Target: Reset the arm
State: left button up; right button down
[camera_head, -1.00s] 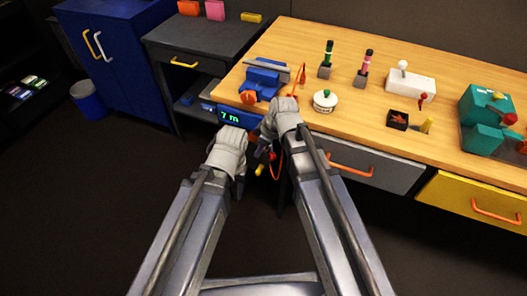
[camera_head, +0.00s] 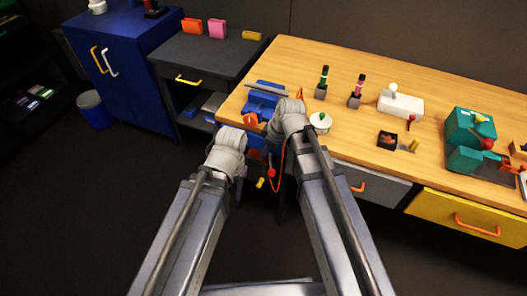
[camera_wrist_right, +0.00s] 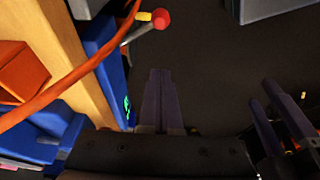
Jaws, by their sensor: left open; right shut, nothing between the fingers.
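My two grey arms reach forward side by side from the bottom of the head view. My left gripper (camera_head: 241,166) is in front of the workbench's left end, mostly hidden behind its wrist. Its dark fingers show apart and empty at the right of the right wrist view (camera_wrist_right: 282,120). My right gripper (camera_wrist_right: 161,72) points down past the bench edge, its two fingers together with nothing between them. In the head view its fingers are largely hidden by its wrist. A red-ended probe on an orange cable (camera_wrist_right: 85,68) hangs close to it; I see no contact.
The wooden bench (camera_head: 345,125) bears a blue vise (camera_head: 264,101), a white pot (camera_head: 320,123), two upright tools, a white box (camera_head: 400,104) and a teal machine (camera_head: 470,135). A dark side table (camera_head: 215,58), blue cabinet (camera_head: 125,55) and bin (camera_head: 94,110) stand left. Front floor is clear.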

dwell(0.3)
jog(key=s+r+m+g+h+p, duration=0.2)
jog(key=s+r+m+h+p, duration=0.2)
jog(key=s+r+m+p, duration=0.4)
jog(key=s+r+p, duration=0.1)
jog(key=s+p, duration=0.1)
jog(key=s, duration=0.3)
jog(key=shift+d+r+m+h, duration=0.15)
jog(key=shift+d+m+h, duration=0.15)
jog(key=shift+d+h, duration=0.1)
